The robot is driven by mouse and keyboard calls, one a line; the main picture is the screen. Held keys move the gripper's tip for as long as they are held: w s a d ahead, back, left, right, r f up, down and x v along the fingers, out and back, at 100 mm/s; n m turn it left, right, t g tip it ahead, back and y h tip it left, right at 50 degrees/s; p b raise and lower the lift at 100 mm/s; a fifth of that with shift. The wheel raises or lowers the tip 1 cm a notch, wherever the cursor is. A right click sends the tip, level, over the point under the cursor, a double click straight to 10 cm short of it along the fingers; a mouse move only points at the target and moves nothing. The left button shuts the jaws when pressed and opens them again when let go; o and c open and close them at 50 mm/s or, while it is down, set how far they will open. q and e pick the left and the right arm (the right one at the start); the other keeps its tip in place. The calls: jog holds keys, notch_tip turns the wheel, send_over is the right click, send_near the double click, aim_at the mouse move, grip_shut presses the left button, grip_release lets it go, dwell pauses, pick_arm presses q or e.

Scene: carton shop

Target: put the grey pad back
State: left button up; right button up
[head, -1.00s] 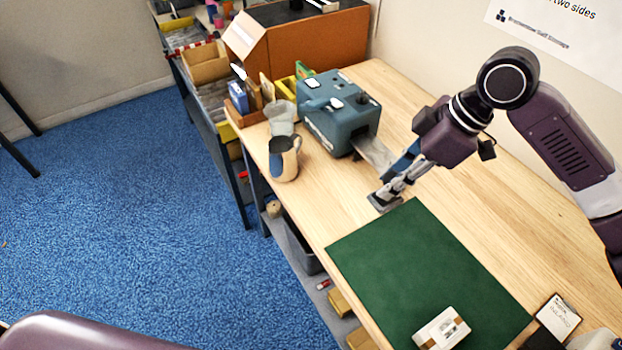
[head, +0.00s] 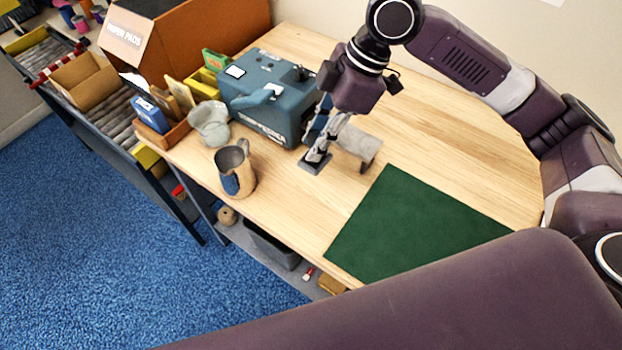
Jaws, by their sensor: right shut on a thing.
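My right gripper (head: 321,153) comes down from above, just in front of the blue-grey machine, and is shut on the grey pad (head: 311,167). The pad is a small, flat, dark grey piece, held low at the table top left of the green mat. I cannot tell whether it touches the wood. The fingers hide part of it. My left gripper is not in view.
A jug (head: 236,172) and a greyish translucent vessel (head: 209,124) stand left, near the table edge. The green mat (head: 410,225) looks bare where it shows. Bare wood lies behind it.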

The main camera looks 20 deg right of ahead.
jog(key=shift+w+a+f+p, duration=0.1)
jog(key=shift+f+p, duration=0.35)
jog(key=shift+f, duration=3)
jog(key=shift+w+f+p, duration=0.1)
jog(key=shift+f+p, duration=0.3)
jog(key=shift+f, duration=3.05)
jog(key=shift+s+f, duration=0.1)
jog(key=o, duration=1)
jog(key=shift+b+v, duration=1.3)
jog(key=shift+v, duration=4.85)
